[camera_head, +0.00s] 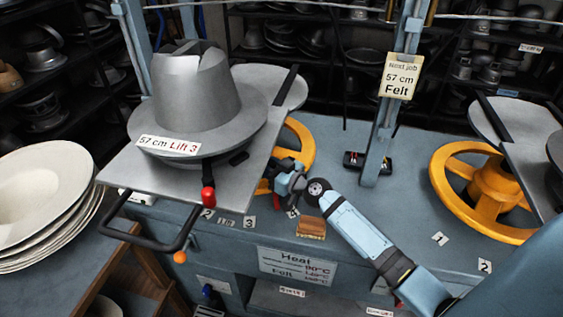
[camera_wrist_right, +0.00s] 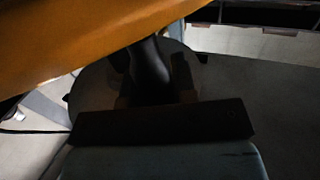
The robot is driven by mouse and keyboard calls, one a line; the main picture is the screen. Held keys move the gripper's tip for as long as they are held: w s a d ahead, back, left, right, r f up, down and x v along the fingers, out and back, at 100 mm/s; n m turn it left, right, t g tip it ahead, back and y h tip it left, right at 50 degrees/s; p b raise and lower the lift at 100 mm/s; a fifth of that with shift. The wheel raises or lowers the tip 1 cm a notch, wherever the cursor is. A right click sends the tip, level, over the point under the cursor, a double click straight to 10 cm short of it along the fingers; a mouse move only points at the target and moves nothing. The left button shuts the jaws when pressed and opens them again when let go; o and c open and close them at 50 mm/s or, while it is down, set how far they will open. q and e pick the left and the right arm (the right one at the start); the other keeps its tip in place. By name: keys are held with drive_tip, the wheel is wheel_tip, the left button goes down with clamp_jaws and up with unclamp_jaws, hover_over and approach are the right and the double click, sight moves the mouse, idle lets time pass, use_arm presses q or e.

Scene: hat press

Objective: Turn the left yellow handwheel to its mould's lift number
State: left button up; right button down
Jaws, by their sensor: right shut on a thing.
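The left yellow handwheel (camera_head: 303,140) lies on the blue bench, partly hidden under the grey mould plate. The metal hat mould (camera_head: 187,95) on that plate has a label (camera_head: 168,145) reading "57 cm Lift 3". Number plates 2 (camera_head: 208,215) and 3 (camera_head: 249,222) sit along the bench front below the wheel; another plate is partly covered by my arm. My left gripper is out of view.
A red-knobbed lever (camera_head: 208,196) and a black handle (camera_head: 150,240) are left of my gripper. A second yellow handwheel (camera_head: 490,190) is at right, beyond a blue post (camera_head: 385,130) bearing a "57 cm Felt" card.

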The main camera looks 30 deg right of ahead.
drive_tip(key=a, duration=0.2)
drive_tip(key=w+a, duration=0.1)
drive_tip(key=a, duration=0.1)
drive_tip(key=shift+w, duration=0.15)
drive_tip(key=shift+w+a+r, duration=0.1)
drive_tip(key=shift+w+a, duration=0.3)
drive_tip(key=shift+a, duration=0.2)
drive_tip(key=shift+w+a, duration=0.25)
drive_tip(key=shift+a, duration=0.1)
drive_tip(key=c, duration=1)
unclamp_jaws()
drive_tip(key=shift+o, duration=0.4)
